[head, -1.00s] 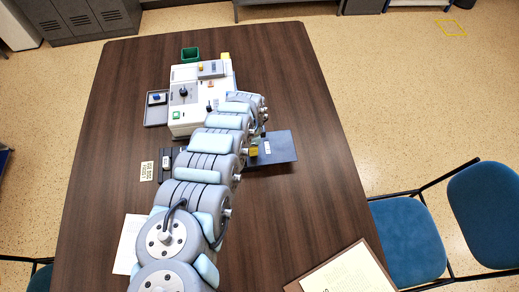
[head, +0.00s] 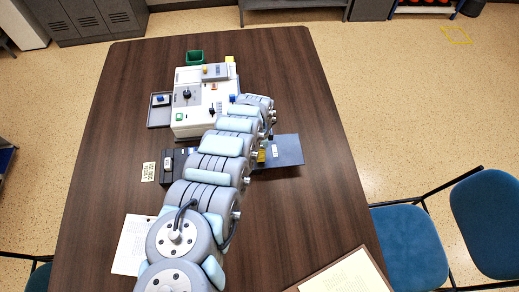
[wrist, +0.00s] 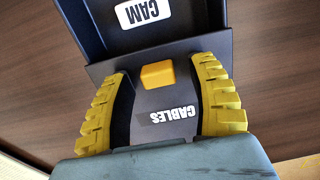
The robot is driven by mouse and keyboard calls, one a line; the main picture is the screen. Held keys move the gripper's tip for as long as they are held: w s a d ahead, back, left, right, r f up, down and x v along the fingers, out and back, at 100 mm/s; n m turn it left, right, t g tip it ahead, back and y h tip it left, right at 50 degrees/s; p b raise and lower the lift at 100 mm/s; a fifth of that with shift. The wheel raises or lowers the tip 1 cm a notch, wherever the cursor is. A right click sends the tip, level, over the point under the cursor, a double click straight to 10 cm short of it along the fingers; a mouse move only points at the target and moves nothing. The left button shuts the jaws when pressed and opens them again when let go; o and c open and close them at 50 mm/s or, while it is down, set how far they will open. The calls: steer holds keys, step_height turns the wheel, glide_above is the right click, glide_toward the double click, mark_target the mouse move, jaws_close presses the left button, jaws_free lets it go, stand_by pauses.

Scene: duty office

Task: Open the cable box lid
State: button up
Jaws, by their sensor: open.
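The cable box (wrist: 165,118) is dark grey, with a white CABLES label and a yellow block (wrist: 157,75) on its top in the wrist view. A dark panel with a raised rim and a CAM label (wrist: 142,12) lies just beyond it. In the head view, this panel (head: 288,152) shows right of my arm, which hides much of the box. My gripper (wrist: 158,70) is open, its yellow ridged fingers on either side of the block and the labelled surface. Gaps show between the fingertips and the block. Whether the fingers touch the box sides, I cannot tell.
A white device (head: 190,126) with knobs stands behind the box, with a grey tray (head: 154,117) at its left and a green bin (head: 194,56) behind. A small sign (head: 148,172) and paper (head: 130,240) lie left of my arm. The table's right side is mostly clear.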

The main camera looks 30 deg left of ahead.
steer(key=shift+r, duration=0.1)
steer(key=shift+a+r, duration=0.1)
steer(key=shift+r, duration=5.8)
